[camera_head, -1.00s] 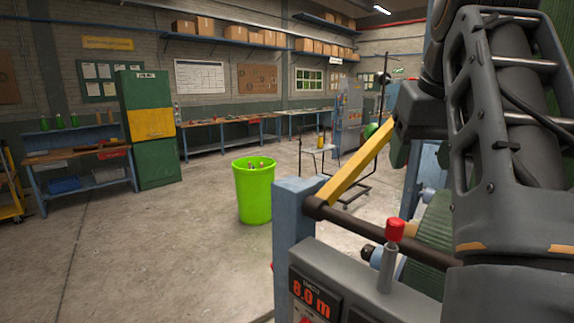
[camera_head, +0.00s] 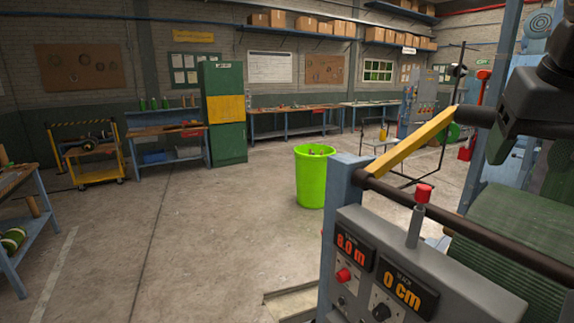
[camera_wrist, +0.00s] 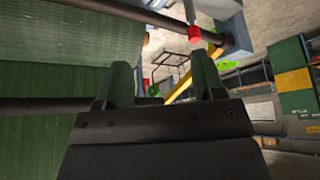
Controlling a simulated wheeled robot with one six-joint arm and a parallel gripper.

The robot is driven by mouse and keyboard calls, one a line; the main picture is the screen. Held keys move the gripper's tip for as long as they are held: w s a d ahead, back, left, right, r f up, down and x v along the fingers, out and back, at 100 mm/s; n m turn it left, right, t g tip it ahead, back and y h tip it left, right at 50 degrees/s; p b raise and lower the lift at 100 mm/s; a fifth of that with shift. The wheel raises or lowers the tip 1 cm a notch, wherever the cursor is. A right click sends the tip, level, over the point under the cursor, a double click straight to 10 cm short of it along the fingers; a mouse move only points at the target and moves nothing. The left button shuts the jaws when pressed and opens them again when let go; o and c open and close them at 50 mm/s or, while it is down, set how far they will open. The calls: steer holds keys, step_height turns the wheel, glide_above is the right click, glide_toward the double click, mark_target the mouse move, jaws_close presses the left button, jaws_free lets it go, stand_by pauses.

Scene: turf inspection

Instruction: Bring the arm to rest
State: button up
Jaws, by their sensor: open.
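My gripper (camera_wrist: 163,78) shows in the wrist view with its two dark green fingers spread apart and nothing between them. Past the fingers are a red-topped lever (camera_wrist: 194,35), a yellow bar (camera_wrist: 181,85) and a green ribbed turf surface (camera_wrist: 75,55). In the head view, part of my dark grey arm (camera_head: 535,100) shows at the right edge, above the green turf (camera_head: 515,235).
A machine panel (camera_head: 400,275) with orange readouts and a red-knobbed lever (camera_head: 420,205) stands close at front right. A dark rail (camera_head: 455,232) runs beside the turf. A bright green bin (camera_head: 312,178) stands on the floor. Open concrete floor lies left of the panel.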

steer(key=w+a+r+x, duration=0.1)
steer(key=w+a+x, duration=0.1)
steer(key=x, duration=1.7)
steer(key=s+a+f+n+y, duration=0.1)
steer(key=s+a+f+n, duration=0.1)
steer(key=a+f, duration=0.5)
steer(key=s+a+f+n+y, duration=0.1)
steer(key=s+a+f+n, duration=0.1)
steer(key=a+f, duration=0.6)
step_height(320, 180, down, 6)
steer(key=shift+s+f+n, duration=0.15)
steer(key=shift+s+n, duration=0.25)
steer(key=shift+s, duration=0.35)
steer(key=shift+c, duration=0.3)
